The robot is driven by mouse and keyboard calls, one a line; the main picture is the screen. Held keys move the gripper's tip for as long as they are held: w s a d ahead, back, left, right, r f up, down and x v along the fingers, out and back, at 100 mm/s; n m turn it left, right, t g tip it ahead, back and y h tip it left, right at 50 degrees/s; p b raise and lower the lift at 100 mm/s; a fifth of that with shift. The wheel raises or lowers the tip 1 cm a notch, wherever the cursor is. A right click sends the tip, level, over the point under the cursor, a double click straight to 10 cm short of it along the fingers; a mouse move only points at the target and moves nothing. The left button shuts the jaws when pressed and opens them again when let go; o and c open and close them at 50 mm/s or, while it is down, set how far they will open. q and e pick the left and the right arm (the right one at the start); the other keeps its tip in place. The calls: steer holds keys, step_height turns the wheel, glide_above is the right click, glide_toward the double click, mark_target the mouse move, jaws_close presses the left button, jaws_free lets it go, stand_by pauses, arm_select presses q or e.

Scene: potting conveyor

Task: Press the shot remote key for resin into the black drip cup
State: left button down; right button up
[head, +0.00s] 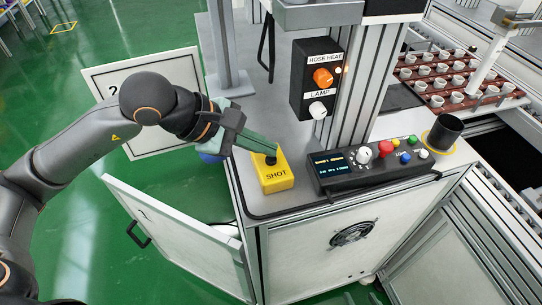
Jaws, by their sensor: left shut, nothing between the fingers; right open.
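The yellow shot remote (275,179), labelled SHOT, sits on the grey bench top near its front left edge. Its dark key (271,160) is on the top face, partly hidden by my fingertips. My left gripper (272,150) is shut and empty, with its greenish fingers slanting down to the right. The fingertips are at the key; I cannot tell whether they touch it or press it down. The black drip cup (445,133) stands upright at the bench's right end, on a yellow-ringed spot. Its inside looks dark. My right gripper is out of view.
A control box (345,176) with a lit display and several coloured knobs and buttons lies right of the remote. A HOSE HEAT and LAMP box (318,80) hangs on the post behind. Two open cabinet doors (165,235) stand at the left. A tray of small pots (455,80) is behind.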

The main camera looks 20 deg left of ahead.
arm_select(q)
steer(key=shift+f+b, duration=0.5)
steer(key=shift+b, duration=0.1)
stand_by(0.4)
stand_by(0.3)
steer(key=shift+r+p, duration=0.5)
steer(key=shift+r, duration=0.4)
steer(key=shift+r, duration=0.15)
step_height(320, 180, up, 5)
steer(key=p, duration=0.3)
stand_by(0.4)
